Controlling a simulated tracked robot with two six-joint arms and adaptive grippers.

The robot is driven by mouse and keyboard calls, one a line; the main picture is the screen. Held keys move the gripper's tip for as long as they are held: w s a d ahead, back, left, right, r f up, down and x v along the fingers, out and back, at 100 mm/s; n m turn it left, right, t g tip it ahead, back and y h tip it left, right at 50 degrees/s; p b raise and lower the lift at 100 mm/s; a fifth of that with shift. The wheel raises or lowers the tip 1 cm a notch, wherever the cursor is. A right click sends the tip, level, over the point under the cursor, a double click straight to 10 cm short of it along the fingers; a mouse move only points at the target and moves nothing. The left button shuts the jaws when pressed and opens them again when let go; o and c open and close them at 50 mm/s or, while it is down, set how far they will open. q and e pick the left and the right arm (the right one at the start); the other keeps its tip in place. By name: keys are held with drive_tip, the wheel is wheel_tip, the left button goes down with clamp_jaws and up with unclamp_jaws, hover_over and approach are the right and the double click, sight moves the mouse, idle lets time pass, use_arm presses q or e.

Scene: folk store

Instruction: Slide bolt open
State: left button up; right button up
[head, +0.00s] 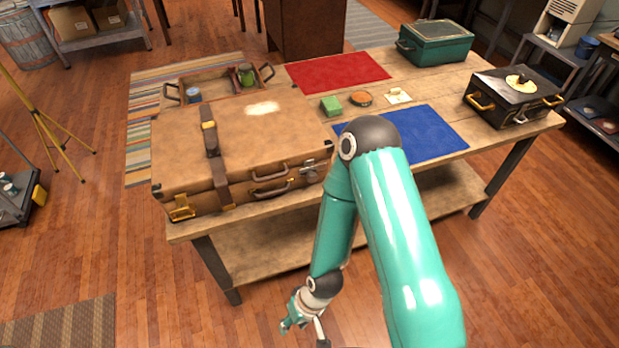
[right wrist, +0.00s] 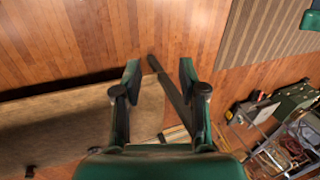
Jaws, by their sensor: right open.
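A brown suitcase (head: 240,140) lies shut on the left of the wooden workbench. Its front has a silver fitting (head: 308,171) at the right, which looks like a bolt, a handle (head: 270,178) and a brass latch (head: 182,208). The bolt's position is too small to tell. My right gripper (head: 304,333) hangs low in front of the bench, below and apart from the suitcase. In the right wrist view its fingers (right wrist: 158,72) are spread with nothing between them. My left gripper is in neither view.
The workbench (head: 455,78) also holds a black case (head: 495,90), a teal box (head: 440,48), a wooden tray (head: 215,82), a red mat (head: 335,72) and a blue mat (head: 430,130). Its lower shelf (head: 270,245) is bare. Open floor (head: 540,250) lies in front.

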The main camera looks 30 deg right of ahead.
drive_tip(key=shift+o, duration=0.6)
drive_tip(key=shift+s+d, duration=0.1)
drive_tip(key=shift+s, duration=0.05)
drive_tip(key=shift+o, duration=0.9)
drive_tip(key=shift+w, duration=0.2)
drive_tip(key=t+h+b, duration=0.8)
drive_tip(key=t+b, duration=0.9)
drive_tip(key=b, duration=1.7)
approach(313, 180)
drive_tip(key=shift+m, duration=0.4)
drive_tip(key=p+x, duration=0.1)
drive_tip(key=x, duration=0.8)
drive_tip(key=shift+w+p, duration=0.3)
